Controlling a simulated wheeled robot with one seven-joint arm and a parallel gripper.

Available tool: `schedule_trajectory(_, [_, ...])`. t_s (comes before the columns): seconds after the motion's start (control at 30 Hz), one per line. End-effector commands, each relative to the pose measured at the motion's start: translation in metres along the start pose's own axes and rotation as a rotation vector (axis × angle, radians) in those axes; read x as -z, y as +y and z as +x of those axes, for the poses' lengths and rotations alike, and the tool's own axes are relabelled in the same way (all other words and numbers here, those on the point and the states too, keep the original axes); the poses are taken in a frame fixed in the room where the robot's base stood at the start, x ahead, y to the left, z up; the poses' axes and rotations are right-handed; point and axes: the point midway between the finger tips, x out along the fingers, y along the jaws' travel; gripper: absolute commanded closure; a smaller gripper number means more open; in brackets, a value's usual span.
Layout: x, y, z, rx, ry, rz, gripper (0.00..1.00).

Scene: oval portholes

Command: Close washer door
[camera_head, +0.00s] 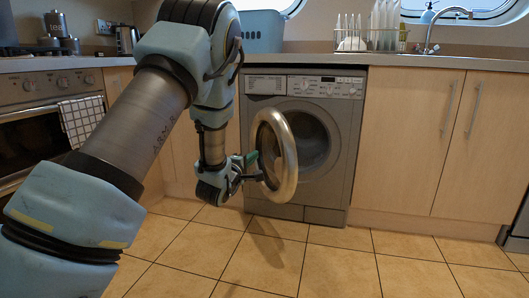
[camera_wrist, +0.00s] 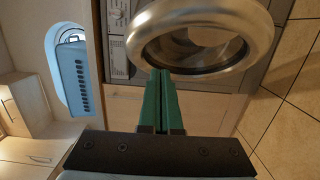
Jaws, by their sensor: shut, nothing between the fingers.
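The grey washer (camera_head: 334,180) stands under the counter, between wooden cabinets. Its round door (camera_head: 289,160), a wide silver ring with a glass middle, is hinged at the left and stands partly open, swung out into the room. My gripper (camera_head: 252,158) is at the left side of the door, with its green fingers close to the ring. In the wrist view the shut green fingers (camera_wrist: 162,75) point at the rim of the door (camera_wrist: 180,66). I cannot tell whether they touch it. The drum opening is partly hidden behind the door.
Wooden cabinets (camera_head: 445,140) are right of the washer, and an oven (camera_head: 45,120) with a checked towel is at the left. A blue basket (camera_head: 262,31) and a dish rack (camera_head: 370,40) stand on the counter. The tiled floor in front is clear.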

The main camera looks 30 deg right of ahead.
Motion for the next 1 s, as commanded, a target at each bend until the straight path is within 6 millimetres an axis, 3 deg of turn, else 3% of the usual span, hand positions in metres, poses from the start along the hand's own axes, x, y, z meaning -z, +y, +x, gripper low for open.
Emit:
schedule_trajectory(0.5, [-0.004, -0.003, 0.097, 0.001, -0.002, 0.004, 1.00])
schedule_trajectory(0.7, [-0.022, -0.002, 0.114, 0.002, 0.001, 0.004, 1.00])
schedule_trajectory(1.0, [-0.027, 0.001, 0.120, 0.002, 0.003, 0.002, 1.00])
